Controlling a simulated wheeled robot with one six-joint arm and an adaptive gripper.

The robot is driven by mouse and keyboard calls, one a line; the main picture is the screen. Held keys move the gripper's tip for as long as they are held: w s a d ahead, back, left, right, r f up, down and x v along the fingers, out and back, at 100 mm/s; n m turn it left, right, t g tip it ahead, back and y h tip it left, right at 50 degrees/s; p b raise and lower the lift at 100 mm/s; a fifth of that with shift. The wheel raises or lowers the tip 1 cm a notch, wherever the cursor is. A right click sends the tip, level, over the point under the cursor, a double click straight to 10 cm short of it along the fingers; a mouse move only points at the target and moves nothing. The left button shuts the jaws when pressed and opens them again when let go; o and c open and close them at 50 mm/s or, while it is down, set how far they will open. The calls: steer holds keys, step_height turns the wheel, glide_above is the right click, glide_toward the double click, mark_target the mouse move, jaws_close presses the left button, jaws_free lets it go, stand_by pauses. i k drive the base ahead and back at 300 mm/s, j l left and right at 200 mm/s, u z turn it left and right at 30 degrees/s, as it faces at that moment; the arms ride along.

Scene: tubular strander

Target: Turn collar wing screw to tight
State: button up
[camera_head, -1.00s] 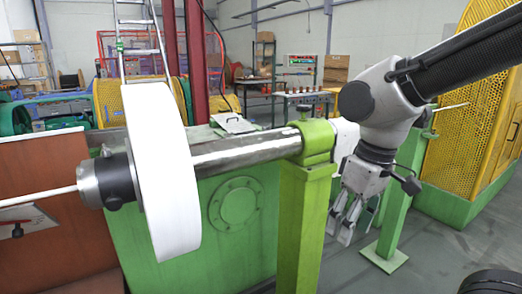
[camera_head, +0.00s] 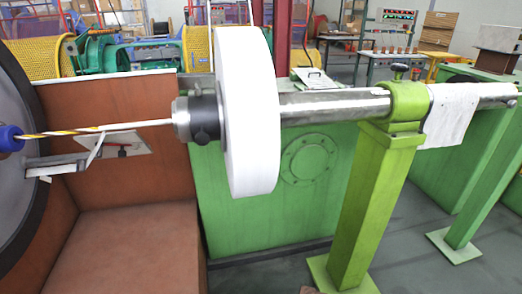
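A collar (camera_head: 183,120), silver at its left end and dark on its right part, sits around the shaft (camera_head: 335,104) against the left side of a large white disc (camera_head: 250,110). A small dark knob (camera_head: 202,137) on the near side of the collar looks like its wing screw. It is too small to tell how tight it is. Another dark knob (camera_head: 400,69) stands on top of the green clamp (camera_head: 407,101) that holds the shaft. My gripper is not in view.
A green post (camera_head: 372,205) stands under the clamp. A white cloth (camera_head: 449,114) hangs over the shaft at right. A yellow-striped rod (camera_head: 90,131) runs left from the collar. A brown box-like block (camera_head: 140,245) fills the lower left. Some grey floor is clear at lower right.

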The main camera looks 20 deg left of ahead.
mark_target(198, 92)
steer(key=u, duration=1.45)
